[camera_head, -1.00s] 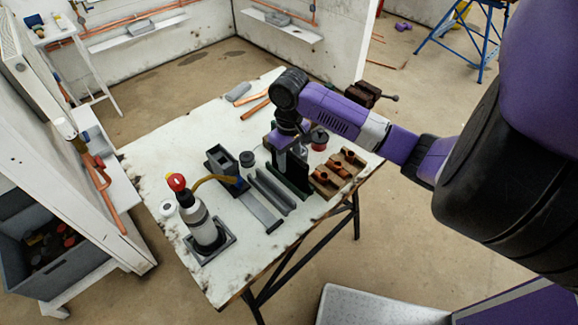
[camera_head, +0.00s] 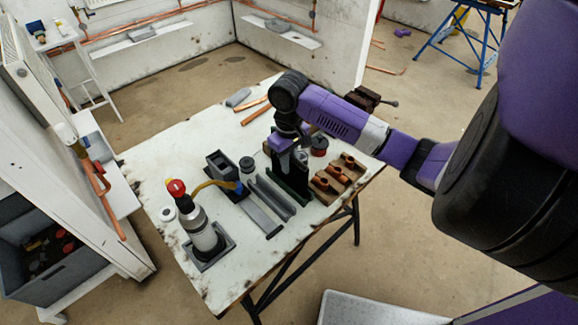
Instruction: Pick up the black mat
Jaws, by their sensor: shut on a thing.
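My gripper (camera_head: 286,149) is over the middle of the white worktable, pointing down. It is shut on the top of a dark, thin upright panel, which looks like the black mat (camera_head: 293,171). The mat stands on edge beneath the fingers. Its lower edge is at or just above a dark green slotted holder (camera_head: 290,194), and I cannot tell if they touch. The fingertips are small and partly hidden by my wrist.
The worktable (camera_head: 190,152) also bears grey channels (camera_head: 272,200) to the left and wooden blocks with copper fittings (camera_head: 337,178) to the right. A red-topped torch (camera_head: 203,232) stands front left.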

